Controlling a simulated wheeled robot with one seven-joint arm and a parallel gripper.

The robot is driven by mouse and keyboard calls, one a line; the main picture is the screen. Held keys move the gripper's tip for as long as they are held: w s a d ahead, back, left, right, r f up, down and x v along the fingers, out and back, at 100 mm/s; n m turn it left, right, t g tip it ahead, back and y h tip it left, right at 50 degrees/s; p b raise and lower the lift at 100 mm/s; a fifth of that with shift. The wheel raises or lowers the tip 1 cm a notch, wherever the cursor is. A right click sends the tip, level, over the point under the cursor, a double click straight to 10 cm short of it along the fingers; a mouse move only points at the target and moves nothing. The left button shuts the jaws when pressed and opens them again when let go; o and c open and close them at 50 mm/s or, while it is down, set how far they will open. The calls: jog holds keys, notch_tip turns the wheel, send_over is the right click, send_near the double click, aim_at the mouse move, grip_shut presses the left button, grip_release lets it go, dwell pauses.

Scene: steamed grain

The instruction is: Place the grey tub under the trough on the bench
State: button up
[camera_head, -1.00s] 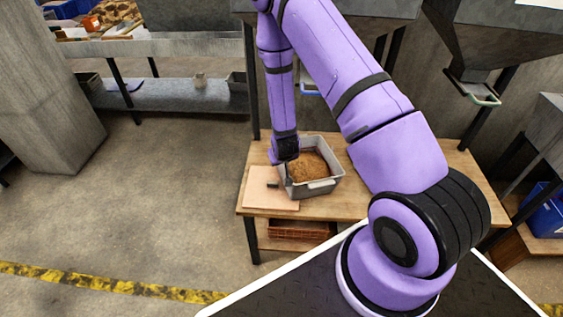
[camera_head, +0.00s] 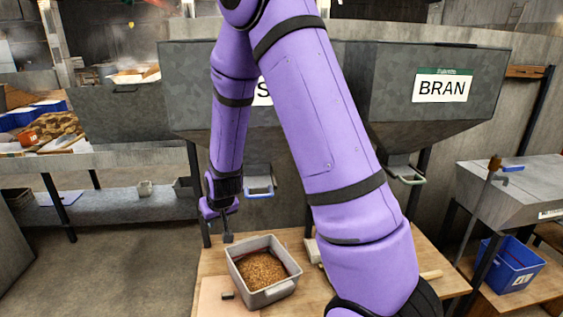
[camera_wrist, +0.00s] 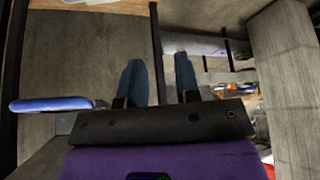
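The grey tub (camera_head: 277,291), filled with brown grain (camera_head: 261,268), stands upright on the wooden bench (camera_head: 212,262). My gripper (camera_head: 228,238) is beyond the tub's back left corner in the head view, apart from it. In the wrist view my gripper (camera_wrist: 160,85) has its two fingers spread with nothing between them. Above the bench hang grey hopper troughs; the right one (camera_head: 385,85) bears a BRAN sign, and the left one (camera_head: 190,95) is partly hidden by my arm.
A pale board (camera_head: 213,295) lies left of the tub. Small items behind my arm are partly hidden. A blue crate (camera_head: 510,268) stands at the right. In the wrist view a blue handle (camera_wrist: 50,103) is close to the left of my gripper.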

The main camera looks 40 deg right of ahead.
jog(key=s+a+r+n, duration=0.1)
jog(key=s+r, duration=0.4)
jog(key=r, duration=0.4)
jog(key=s+a+r, duration=0.1)
jog(key=s+r, duration=0.4)
jog(key=r, duration=0.5)
jog(key=s+r, duration=0.5)
jog(key=s, duration=0.5)
jog(key=s+r, duration=0.4)
jog(key=s, duration=0.6)
jog(key=shift+s+a+r+n+y, duration=0.2)
jog(key=shift+r+n+y, duration=0.1)
jog(key=shift+r+n, duration=0.1)
